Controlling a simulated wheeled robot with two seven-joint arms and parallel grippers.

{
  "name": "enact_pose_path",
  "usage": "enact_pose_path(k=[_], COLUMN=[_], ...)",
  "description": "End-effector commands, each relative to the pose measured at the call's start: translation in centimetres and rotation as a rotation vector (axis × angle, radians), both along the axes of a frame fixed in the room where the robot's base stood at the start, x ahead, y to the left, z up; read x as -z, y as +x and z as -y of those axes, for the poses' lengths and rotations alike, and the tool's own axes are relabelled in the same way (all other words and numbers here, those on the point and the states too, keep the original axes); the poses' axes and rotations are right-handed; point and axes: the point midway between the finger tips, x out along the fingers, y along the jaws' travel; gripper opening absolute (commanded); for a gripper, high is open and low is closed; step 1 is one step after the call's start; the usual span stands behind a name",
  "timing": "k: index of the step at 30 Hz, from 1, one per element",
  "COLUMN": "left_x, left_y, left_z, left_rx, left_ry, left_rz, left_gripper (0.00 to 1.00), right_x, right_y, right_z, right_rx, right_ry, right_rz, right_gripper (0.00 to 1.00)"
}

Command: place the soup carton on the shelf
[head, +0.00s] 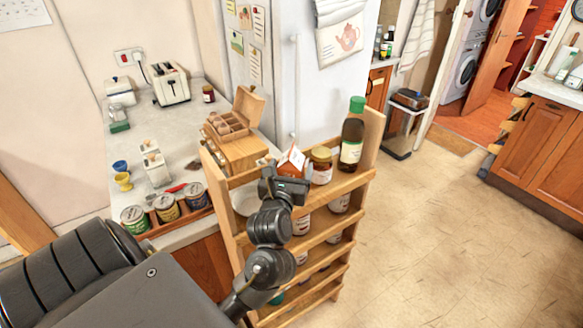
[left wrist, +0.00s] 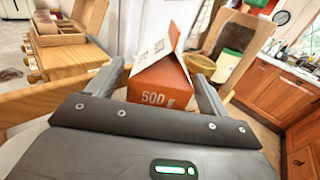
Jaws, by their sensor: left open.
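The soup carton (head: 292,160) is orange with a white gabled top. It stands at the top shelf (head: 341,185) of a wooden rack, beside a jar with a yellowish lid (head: 321,166). My left gripper (head: 287,179) is at the carton, on its near side, and hides its lower part in the head view. In the left wrist view the carton (left wrist: 163,82), marked "500 g", is between the two open fingers of my left gripper (left wrist: 157,88). I cannot tell whether a finger touches it. Its base is hidden. My right gripper is not in view.
A dark bottle with a green cap (head: 352,135) stands at the top shelf's right end. Jars fill lower shelves. A wooden box with drawers (head: 240,153) stands on the counter left of the rack. Several tins (head: 166,208) sit at the counter's front. The floor at right is clear.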

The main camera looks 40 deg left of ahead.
Motion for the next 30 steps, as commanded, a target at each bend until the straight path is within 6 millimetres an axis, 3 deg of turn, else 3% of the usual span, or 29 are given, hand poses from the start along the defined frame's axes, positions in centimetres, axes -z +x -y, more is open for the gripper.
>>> enact_pose_path(k=[6,12,19,30], left_x=[0.5,-0.3,-0.1,0.1], left_y=[-4.4,-7.7,-9.3,-9.6], left_z=[2.3,3.9,4.9,5.1], left_rx=[-0.002,-0.003,-0.002,-0.002], left_ry=[-0.010,-0.002,-0.001,-0.001], left_rz=[0.001,-0.008,-0.003,0.000], left_gripper=[0.80,0.80,0.80,0.80], right_x=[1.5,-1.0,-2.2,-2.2], right_y=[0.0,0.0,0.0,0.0], right_z=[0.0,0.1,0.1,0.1], right_rx=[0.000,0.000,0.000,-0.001], right_ry=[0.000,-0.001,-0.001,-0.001], right_rz=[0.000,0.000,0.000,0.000], right_gripper=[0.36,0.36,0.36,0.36])
